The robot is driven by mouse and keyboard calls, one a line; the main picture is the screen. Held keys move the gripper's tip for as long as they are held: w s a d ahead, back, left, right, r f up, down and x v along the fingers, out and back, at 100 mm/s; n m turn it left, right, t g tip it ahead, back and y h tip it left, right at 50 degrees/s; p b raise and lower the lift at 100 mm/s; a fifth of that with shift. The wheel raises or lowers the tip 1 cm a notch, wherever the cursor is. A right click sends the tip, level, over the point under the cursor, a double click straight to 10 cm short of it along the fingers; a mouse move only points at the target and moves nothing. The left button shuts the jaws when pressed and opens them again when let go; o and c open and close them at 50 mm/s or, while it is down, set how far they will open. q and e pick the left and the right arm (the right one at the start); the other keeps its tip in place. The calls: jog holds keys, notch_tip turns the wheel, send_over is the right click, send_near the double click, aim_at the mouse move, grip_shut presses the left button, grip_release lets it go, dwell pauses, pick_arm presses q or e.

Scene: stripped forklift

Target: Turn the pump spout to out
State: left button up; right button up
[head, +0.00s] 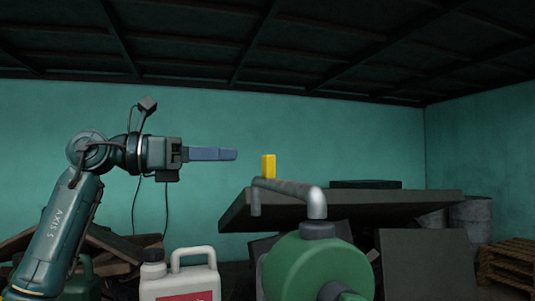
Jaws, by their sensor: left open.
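The pump is a round green body (320,270) at the bottom centre of the head view, with a grey neck on top. Its grey pipe spout (290,189) rises from the neck, bends, and runs to the left, with its end turned down. A yellow upright block (268,166) shows just above the spout near its left end; I cannot tell for sure if it is fixed to it. My left gripper (236,154) points right, open and empty, left of the yellow block and apart from it. My right gripper is not in view.
A dark slab (400,202) lies behind the spout. A white jug (180,276) with a red label stands below my left gripper. Grey drums (470,218) and a wooden pallet (512,262) are at the right.

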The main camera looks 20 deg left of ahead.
aim_at(269, 156)
pick_arm(q)
jog(key=p+x, duration=0.1)
jog(key=x, duration=0.8)
jog(key=shift+w, duration=0.15)
jog(key=shift+c, duration=0.4)
grip_shut()
